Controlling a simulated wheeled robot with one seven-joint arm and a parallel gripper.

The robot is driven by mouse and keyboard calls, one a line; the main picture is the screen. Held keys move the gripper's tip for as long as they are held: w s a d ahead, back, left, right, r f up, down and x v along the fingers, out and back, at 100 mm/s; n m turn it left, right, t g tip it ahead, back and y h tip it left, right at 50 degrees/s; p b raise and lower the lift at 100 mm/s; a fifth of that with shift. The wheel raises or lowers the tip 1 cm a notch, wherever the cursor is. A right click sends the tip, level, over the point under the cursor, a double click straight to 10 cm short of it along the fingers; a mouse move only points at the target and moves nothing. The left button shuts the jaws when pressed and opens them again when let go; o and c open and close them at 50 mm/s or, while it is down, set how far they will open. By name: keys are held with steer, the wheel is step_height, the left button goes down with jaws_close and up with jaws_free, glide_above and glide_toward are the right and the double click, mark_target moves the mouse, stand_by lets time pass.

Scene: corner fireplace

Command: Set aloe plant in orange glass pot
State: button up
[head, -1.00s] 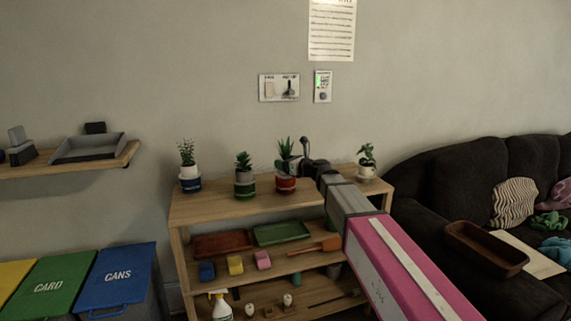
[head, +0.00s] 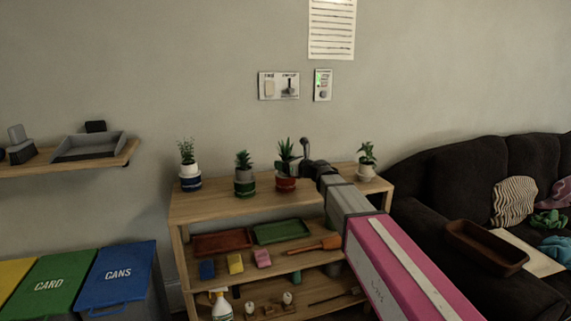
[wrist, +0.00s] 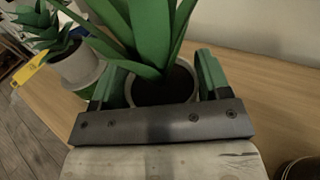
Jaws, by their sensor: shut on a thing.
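The aloe plant (head: 286,150) has upright pointed green leaves and stands in a small grey pot. In the wrist view its leaves (wrist: 152,40) rise in front of me, with dark soil in the round grey pot (wrist: 180,88). My gripper (wrist: 161,82) is shut on this pot, one green finger on each side. In the head view the pot is at a reddish-orange outer pot (head: 286,185) with a pale band, on the shelf top. The wrist view does not show this outer pot, so how deep the plant sits in it cannot be told.
A grey-potted succulent (head: 244,172) with a green base stands close on the left. Farther left is a plant in a blue-based pot (head: 190,184); a white-potted plant (head: 367,165) stands right. The wooden shelf top (head: 215,203) is clear in front.

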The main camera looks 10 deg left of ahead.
steer(key=o, duration=0.8)
